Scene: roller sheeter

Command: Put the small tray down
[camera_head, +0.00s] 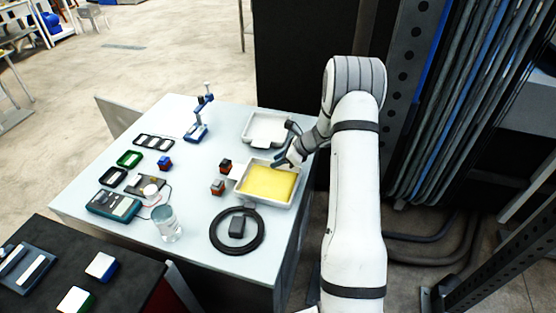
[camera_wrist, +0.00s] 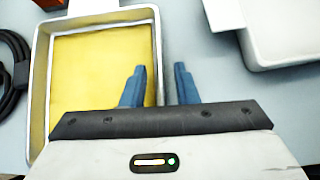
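A white-rimmed tray with a yellow bottom or filling (camera_head: 268,183) rests on the light table, near its right edge. A similar white, empty tray (camera_head: 268,129) lies just behind it; I cannot tell which is the small tray. My gripper (camera_head: 281,160) is at the back rim of the yellow tray. In the wrist view my gripper (camera_wrist: 160,82) has its blue fingers apart, with the yellow tray's wall (camera_wrist: 158,50) between them. There is a gap beside each finger, and nothing is gripped. The empty tray (camera_wrist: 285,35) shows at the upper right.
Small orange-and-dark blocks (camera_head: 218,187) stand left of the yellow tray. A black cable coil (camera_head: 237,231) lies in front. A glass (camera_head: 166,224), a meter (camera_head: 113,206) and a blue stand (camera_head: 199,120) are further left. The middle-left of the table (camera_head: 190,180) is fairly clear.

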